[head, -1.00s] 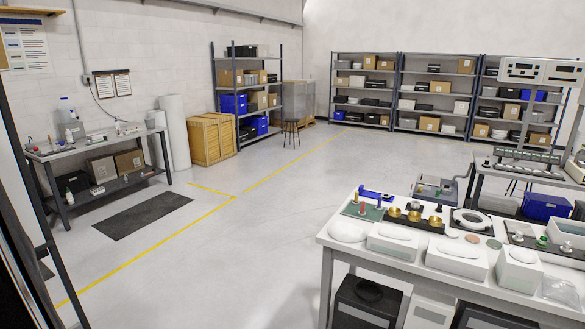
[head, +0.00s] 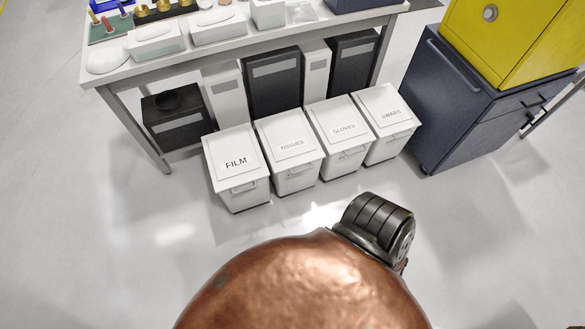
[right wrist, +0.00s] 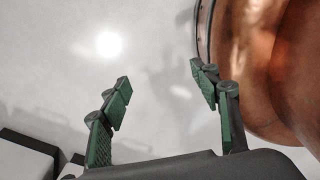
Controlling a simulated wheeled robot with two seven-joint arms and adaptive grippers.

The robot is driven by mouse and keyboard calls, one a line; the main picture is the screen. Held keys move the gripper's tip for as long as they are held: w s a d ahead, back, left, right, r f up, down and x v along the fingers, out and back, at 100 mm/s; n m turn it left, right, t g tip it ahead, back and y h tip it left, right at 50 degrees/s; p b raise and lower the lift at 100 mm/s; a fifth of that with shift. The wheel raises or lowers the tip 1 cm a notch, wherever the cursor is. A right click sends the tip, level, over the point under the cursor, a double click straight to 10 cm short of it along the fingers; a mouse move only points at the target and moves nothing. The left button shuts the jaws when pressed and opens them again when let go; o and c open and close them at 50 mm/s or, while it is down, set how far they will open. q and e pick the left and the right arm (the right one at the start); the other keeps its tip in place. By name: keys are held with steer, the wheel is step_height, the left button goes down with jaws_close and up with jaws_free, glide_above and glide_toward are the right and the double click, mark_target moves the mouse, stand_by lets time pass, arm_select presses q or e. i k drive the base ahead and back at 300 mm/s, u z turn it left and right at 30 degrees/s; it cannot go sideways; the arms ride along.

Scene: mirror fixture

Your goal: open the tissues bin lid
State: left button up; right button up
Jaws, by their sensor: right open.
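The tissues bin (head: 290,150) is a white bin with a flat lid lettered TISSUES, second from the left in a row of white bins on the floor in the head view. Its lid looks shut, with a small handle at the front edge. My right gripper (right wrist: 158,98) shows in the right wrist view, its green-padded fingers wide apart with nothing between them but floor behind. No gripper shows in the head view, so how far the right one is from the bin cannot be told. My left gripper is in neither current view.
The film bin (head: 236,160) stands left of the tissues bin; the gloves bin (head: 339,130) and swabs bin (head: 386,115) stand right. A white workbench (head: 110,72) is behind them, a dark blue cabinet (head: 470,110) at right. Floor (head: 160,230) in front is clear.

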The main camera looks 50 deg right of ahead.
mark_target(289, 141)
steer(key=u, duration=1)
steer(key=k, duration=1.1)
steer(key=z, duration=1.05)
